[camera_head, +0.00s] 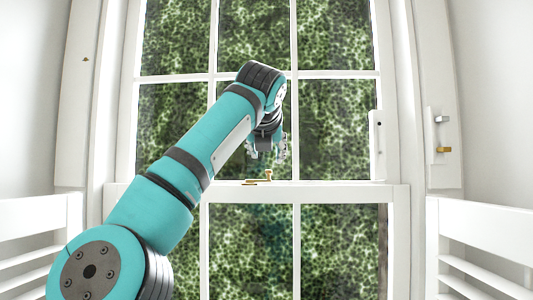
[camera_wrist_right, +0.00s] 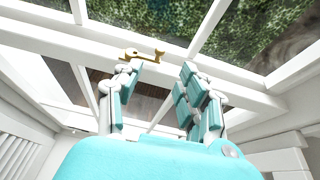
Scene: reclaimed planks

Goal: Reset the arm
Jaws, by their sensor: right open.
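My right gripper (camera_head: 267,147) is at the end of the teal arm that rises from the lower left. It is in front of the window, just above the middle rail. In the right wrist view its two padded fingers (camera_wrist_right: 160,95) stand apart with nothing between them. A brass window latch (camera_head: 262,179) sits on the middle rail just below the gripper. The latch also shows beyond the fingertips in the wrist view (camera_wrist_right: 146,56). I cannot tell whether a finger touches it. My left gripper is not in view.
A white sash window with a middle rail (camera_head: 340,194) fills the centre, with green foliage behind the panes. White slatted shutters (camera_head: 480,250) stand low on both sides. Metal catches (camera_head: 442,150) are on the right frame. The space right of my arm is clear.

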